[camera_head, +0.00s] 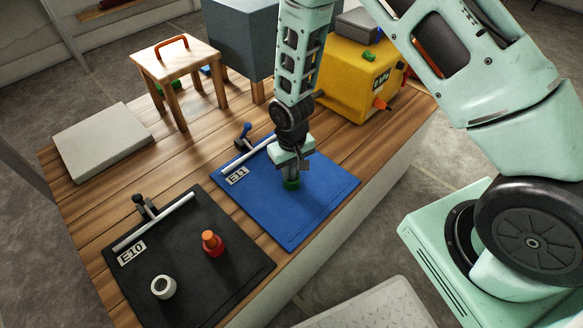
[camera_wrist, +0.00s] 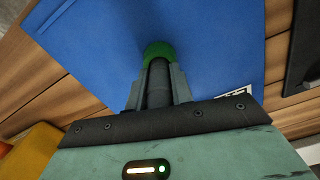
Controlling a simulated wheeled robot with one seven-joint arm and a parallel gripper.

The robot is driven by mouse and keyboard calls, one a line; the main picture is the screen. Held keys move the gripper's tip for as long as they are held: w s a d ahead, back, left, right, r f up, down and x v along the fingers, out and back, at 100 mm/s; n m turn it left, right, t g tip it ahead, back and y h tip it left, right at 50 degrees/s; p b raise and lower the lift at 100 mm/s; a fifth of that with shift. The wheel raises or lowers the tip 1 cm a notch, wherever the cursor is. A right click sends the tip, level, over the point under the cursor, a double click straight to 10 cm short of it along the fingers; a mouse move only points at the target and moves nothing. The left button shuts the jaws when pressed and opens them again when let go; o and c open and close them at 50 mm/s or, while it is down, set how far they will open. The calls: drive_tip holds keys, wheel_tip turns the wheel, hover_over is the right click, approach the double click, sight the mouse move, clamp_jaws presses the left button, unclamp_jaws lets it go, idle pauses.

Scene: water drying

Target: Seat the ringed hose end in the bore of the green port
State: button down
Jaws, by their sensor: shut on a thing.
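My gripper (camera_head: 291,170) is over the blue mat (camera_head: 325,200), pointing down. In the wrist view its fingers (camera_wrist: 157,95) are shut on a dark grey cylinder, the hose end (camera_wrist: 158,85). The green port (camera_head: 291,184) is directly below the fingers on the blue mat. It also shows in the wrist view (camera_wrist: 158,49), at the far end of the dark cylinder. The hose end lines up with the green port and appears to meet it. The bore is hidden, so I cannot tell how deep it sits. No ring on the hose end is clear.
A black mat (camera_head: 235,278) at the front left holds a red port with an orange top (camera_head: 213,244) and a white ring (camera_head: 163,287). A yellow box (camera_head: 347,80), wooden stool (camera_head: 177,65) and grey slab (camera_head: 102,140) stand behind. The blue mat's right side is clear.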

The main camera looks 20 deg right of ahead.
drive_tip(key=c, duration=1.1)
unclamp_jaws()
drive_tip(key=shift+c, duration=0.2)
drive_tip(key=shift+r, duration=0.1)
wheel_tip(320, 180, up, 17)
drive_tip(key=p, duration=0.3)
drive_tip(key=shift+p, duration=0.3)
drive_tip(key=shift+r, duration=0.1)
drive_tip(key=s+a+r+n, duration=0.3)
drive_tip(key=s+r, duration=0.4)
drive_tip(key=s, duration=0.4)
drive_tip(key=s+a+r+n, duration=0.3)
drive_tip(key=s+r, duration=0.5)
drive_tip(key=s, duration=0.4)
wheel_tip(320, 180, up, 17)
drive_tip(key=p, duration=1.7)
drive_tip(key=shift+a+r+y, duration=0.15)
drive_tip(key=shift+y, duration=0.15)
